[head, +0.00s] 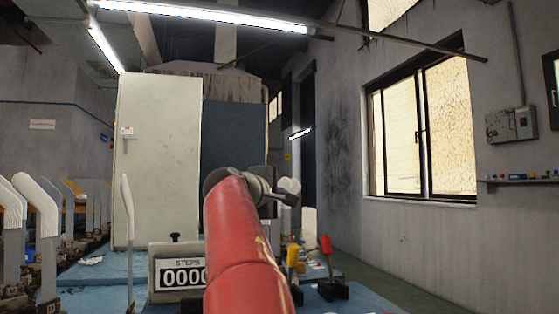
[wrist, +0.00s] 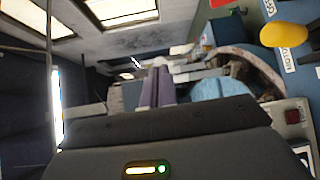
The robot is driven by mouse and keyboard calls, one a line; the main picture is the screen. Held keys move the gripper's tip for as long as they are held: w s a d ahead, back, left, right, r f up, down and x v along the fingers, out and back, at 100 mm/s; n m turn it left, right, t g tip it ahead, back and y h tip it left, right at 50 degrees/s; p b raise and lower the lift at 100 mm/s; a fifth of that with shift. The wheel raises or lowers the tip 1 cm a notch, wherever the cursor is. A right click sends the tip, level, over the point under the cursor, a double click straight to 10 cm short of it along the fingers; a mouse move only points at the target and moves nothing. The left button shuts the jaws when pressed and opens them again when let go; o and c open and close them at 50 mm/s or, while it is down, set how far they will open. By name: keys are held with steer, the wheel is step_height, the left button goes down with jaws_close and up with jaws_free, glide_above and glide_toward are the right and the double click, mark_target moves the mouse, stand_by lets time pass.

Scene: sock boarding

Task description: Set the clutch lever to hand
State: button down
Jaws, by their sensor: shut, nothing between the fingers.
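A lever with a yellow knob (head: 292,256) stands on the blue bench, just right of my red arm in the head view. In the wrist view the yellow knob (wrist: 284,35) is at the upper right, beside a white label that seems to read MOTOR (wrist: 294,60); this may be the clutch lever. A second lever with a red knob (head: 326,245) stands to its right. My gripper (head: 287,199) is above and behind the yellow knob in the picture, apart from it. Its two fingers (wrist: 158,85) are together and empty in the wrist view. My arm hides part of the bench.
A counter marked STEPS (head: 181,274) stands left of my arm. White sock-shaped boards (head: 38,215) line the left side, and one thin board (head: 127,235) stands nearer the middle. A tall pale cabinet (head: 158,160) stands behind. Air right of the levers is clear toward the wall.

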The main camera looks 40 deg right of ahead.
step_height(320, 180, up, 5)
steer(key=shift+w+r+p, duration=0.1)
steer(key=shift+p, duration=0.9)
